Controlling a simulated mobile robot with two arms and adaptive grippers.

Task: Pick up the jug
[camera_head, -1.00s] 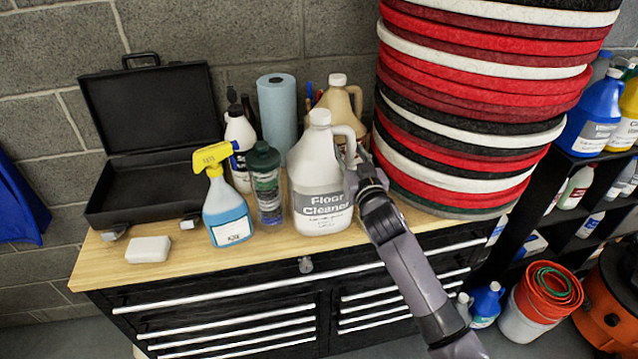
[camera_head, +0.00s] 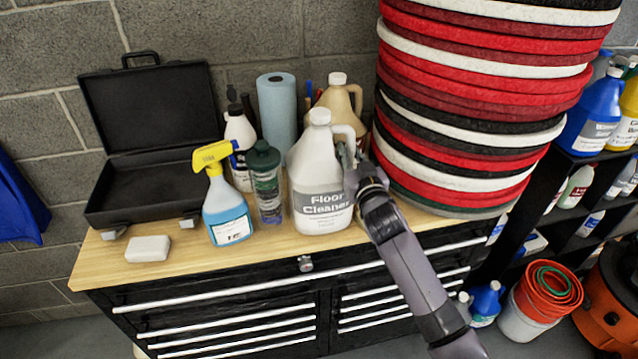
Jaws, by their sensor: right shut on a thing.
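The jug (camera_head: 318,178) is a white plastic jug with a white cap and a grey "Floor Cleaner" label. It stands upright at the front of the wooden top of the black tool cabinet. My right gripper (camera_head: 350,158) is at the right side of the jug, shut on its handle. The fingers are partly hidden by the handle and the wrist. I cannot tell whether the jug's base is clear of the wood. My left gripper is not in view.
Left of the jug stand a dark green-capped bottle (camera_head: 267,185) and a yellow-headed spray bottle (camera_head: 224,205). Behind are a blue paper roll (camera_head: 277,112) and a beige jug (camera_head: 340,100). A tall stack of pads (camera_head: 470,110) stands close on the right.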

